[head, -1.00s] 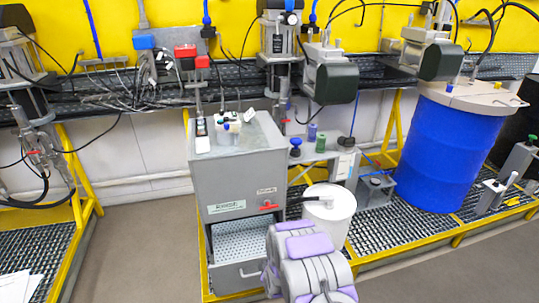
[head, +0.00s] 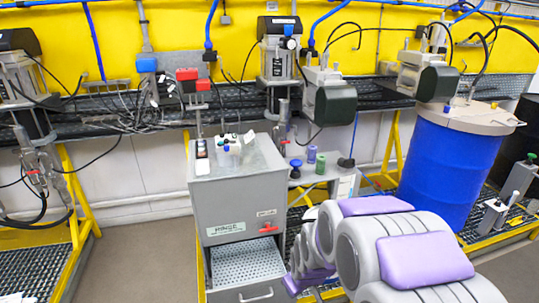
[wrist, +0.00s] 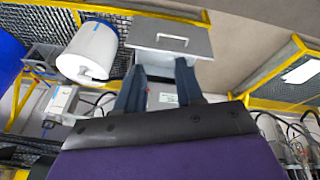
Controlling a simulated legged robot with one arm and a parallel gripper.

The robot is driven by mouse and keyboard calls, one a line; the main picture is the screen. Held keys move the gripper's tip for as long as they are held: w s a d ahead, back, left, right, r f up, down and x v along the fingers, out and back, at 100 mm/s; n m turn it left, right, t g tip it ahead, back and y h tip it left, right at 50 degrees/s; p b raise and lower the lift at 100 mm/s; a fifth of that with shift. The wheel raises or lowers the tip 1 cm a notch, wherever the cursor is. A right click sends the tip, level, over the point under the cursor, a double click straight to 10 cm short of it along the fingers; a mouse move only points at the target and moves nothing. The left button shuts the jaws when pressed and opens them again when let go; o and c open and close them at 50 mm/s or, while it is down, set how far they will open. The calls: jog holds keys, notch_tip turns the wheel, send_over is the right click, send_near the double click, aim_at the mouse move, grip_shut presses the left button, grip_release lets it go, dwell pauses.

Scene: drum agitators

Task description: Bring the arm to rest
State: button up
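My arm (head: 390,245), grey with purple pads, is raised at the lower right of the head view, in front of the bench. My gripper (wrist: 160,68) shows in the wrist view as two dark blue fingers. They are apart, with nothing between them. Beyond the fingertips in that view is the grey drawer front (wrist: 170,40) with a handle. I cannot make out the fingers in the head view.
A grey rinse cabinet (head: 240,195) stands left of my arm, with a perforated tray (head: 245,262) at its base. A blue drum (head: 448,165) stands at right. The white bucket (wrist: 88,52) shows in the wrist view. Open floor (head: 140,265) lies at left.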

jog(key=s+d+r+m+g, duration=0.2)
jog(key=s+r, duration=0.2)
jog(key=s, duration=0.6)
jog(key=s+d+r+m+g, duration=0.1)
jog(key=s+r, duration=0.3)
jog(key=s, duration=0.7)
jog(key=s+d+r+m+g, duration=0.2)
jog(key=s+r, duration=0.3)
jog(key=s, duration=0.6)
jog(key=shift+d+m+g+h, duration=0.35)
jog(key=shift+d+m, duration=0.3)
jog(key=shift+m, duration=0.25)
